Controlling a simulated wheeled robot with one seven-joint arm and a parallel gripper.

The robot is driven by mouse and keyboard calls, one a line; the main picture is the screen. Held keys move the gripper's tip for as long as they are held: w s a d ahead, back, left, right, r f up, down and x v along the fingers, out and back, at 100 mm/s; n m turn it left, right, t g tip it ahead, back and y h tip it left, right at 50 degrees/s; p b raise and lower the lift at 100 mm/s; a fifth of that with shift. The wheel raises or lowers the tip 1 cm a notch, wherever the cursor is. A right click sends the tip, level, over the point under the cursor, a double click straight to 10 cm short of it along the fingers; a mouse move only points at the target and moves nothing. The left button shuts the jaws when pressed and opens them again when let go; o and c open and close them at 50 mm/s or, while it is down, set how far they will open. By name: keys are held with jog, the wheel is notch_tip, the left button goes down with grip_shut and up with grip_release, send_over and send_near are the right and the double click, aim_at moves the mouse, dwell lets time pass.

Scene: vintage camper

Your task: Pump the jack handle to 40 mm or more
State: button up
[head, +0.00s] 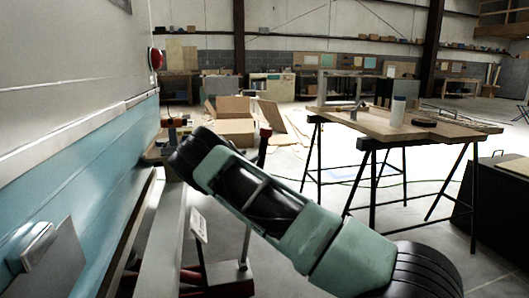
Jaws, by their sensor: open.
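The base is partly cut off by the bottom edge. My gripper is not visible; my arm's far black joint points away to the upper left. I cannot read any lift height.
The white and blue camper wall (80,165) fills the left side, with a red lamp (155,59) and a pale rail (165,240) low beside it. Cardboard boxes (233,120) lie behind.

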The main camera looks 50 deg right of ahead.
aim_at(266, 148)
jog(key=d, duration=0.4)
jog(key=w+d+b, duration=0.1)
jog(key=d, duration=0.2)
jog(key=d+b, duration=0.1)
jog(key=d, duration=0.3)
jog(key=shift+w+d, duration=0.2)
jog(key=shift+d, duration=0.15)
